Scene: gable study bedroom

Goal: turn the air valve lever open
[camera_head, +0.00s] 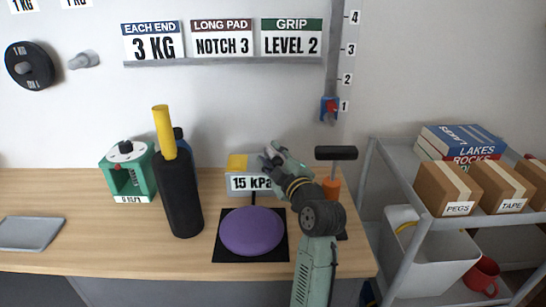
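My arm rises from the bottom, and my gripper (270,155) is above the desk, beside the upper right of a grey box (231,187). This box has a yellow patch (237,162) on top and a "15 kPa" label (251,183); I cannot tell whether the yellow patch is the air valve lever. A purple round pad (251,231) lies on a black mat (223,250) in front of the box. A black rod runs between box and pad. My gripper's fingers are small and partly hidden by my wrist, so their opening and any contact are unclear.
Farther left are a green gauge box (128,178) and a grey tray (31,234). A black T-handle on an orange body (332,188) stands right of my gripper. A shelf cart (369,204) stands right.

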